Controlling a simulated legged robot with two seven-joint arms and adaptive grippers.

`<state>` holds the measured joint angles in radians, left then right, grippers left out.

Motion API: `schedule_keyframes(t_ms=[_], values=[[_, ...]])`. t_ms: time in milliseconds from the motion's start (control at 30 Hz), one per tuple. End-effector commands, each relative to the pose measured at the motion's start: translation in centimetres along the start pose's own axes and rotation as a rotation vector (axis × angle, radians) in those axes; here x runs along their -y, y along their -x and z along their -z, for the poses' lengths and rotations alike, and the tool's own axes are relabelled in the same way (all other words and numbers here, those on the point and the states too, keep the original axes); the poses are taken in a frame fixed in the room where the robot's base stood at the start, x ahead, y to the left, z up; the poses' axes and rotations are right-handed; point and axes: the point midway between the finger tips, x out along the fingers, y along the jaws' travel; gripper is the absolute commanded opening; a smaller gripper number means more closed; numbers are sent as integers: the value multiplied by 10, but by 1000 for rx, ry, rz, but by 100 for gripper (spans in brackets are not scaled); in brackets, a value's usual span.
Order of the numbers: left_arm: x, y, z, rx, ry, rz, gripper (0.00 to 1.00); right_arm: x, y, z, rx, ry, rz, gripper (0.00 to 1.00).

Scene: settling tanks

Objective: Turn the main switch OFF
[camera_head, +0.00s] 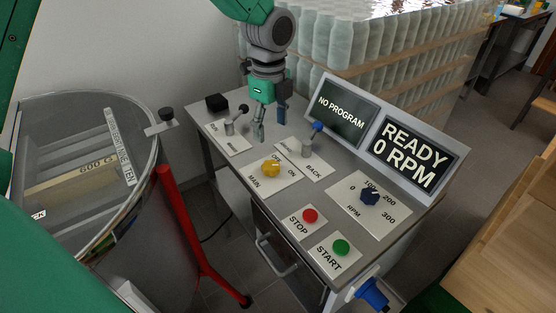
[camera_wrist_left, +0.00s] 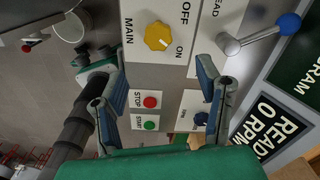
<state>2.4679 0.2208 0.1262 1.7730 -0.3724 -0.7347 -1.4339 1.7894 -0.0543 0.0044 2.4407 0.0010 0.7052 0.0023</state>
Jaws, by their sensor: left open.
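The main switch is a yellow knob (camera_head: 271,167) on a white plate marked MAIN, OFF and ON, on the sloped grey control panel. In the left wrist view the yellow knob (camera_wrist_left: 158,36) shows large near the top, with its mark towards ON. My left gripper (camera_head: 271,122) comes down from the top and hangs above the panel, behind the knob. Its fingers (camera_wrist_left: 160,80) are spread wide, with nothing between them, and do not touch the knob. My right gripper cannot be made out.
A blue-tipped lever (camera_head: 317,127) by BACK and a grey lever (camera_head: 230,127) stand close to the gripper. A red STOP button (camera_head: 310,215), green START button (camera_head: 341,247) and blue RPM knob (camera_head: 369,196) sit nearer the front. The display (camera_head: 407,152) reads READY 0 RPM.

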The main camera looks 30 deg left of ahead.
Motion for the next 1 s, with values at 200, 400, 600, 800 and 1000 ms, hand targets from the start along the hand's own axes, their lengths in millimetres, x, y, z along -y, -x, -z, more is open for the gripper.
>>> schedule_keyframes(t_ms=[200,400,600,800,1000], values=[[0,-47,4,5,-1,-8,59,0,-4,-1,1,1,1,40],[1,-87,7,9,-1,-6,59,0,-6,-1,1,0,0,40],[0,-113,4,4,0,-4,59,0,-8,-1,0,0,0,40],[1,-122,1,2,0,-2,59,0,-8,-1,0,0,0,40],[1,-121,3,4,0,-2,59,0,-8,0,0,1,0,40]])
